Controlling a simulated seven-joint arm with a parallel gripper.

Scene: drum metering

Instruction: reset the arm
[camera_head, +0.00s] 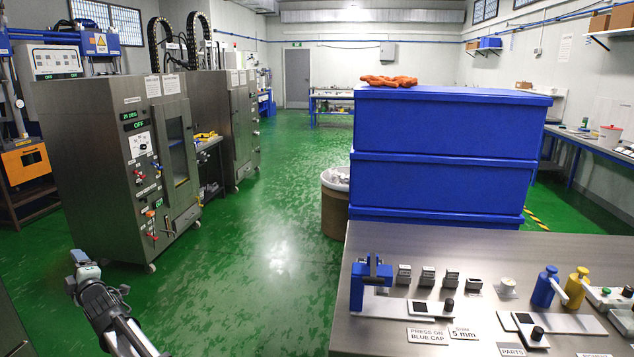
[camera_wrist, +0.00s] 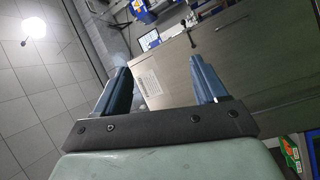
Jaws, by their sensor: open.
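My gripper shows in the wrist view (camera_wrist: 161,80) with its two blue fingers spread apart and nothing between them. In the head view my arm rises at the lower left, over the green floor, and its end (camera_head: 80,259) is up in front of the steel cabinet. The arm is apart from the steel table at the lower right. The wrist view looks past the fingers at a tilted grey cabinet front with a white label and at ceiling tiles.
A steel cabinet (camera_head: 105,160) with knobs and a display stands at the left. Stacked blue crates (camera_head: 440,165) stand behind the steel table (camera_head: 400,250), which holds a blue press (camera_head: 371,280), small metal blocks and blue and yellow bottles. Green floor (camera_head: 265,230) between is open.

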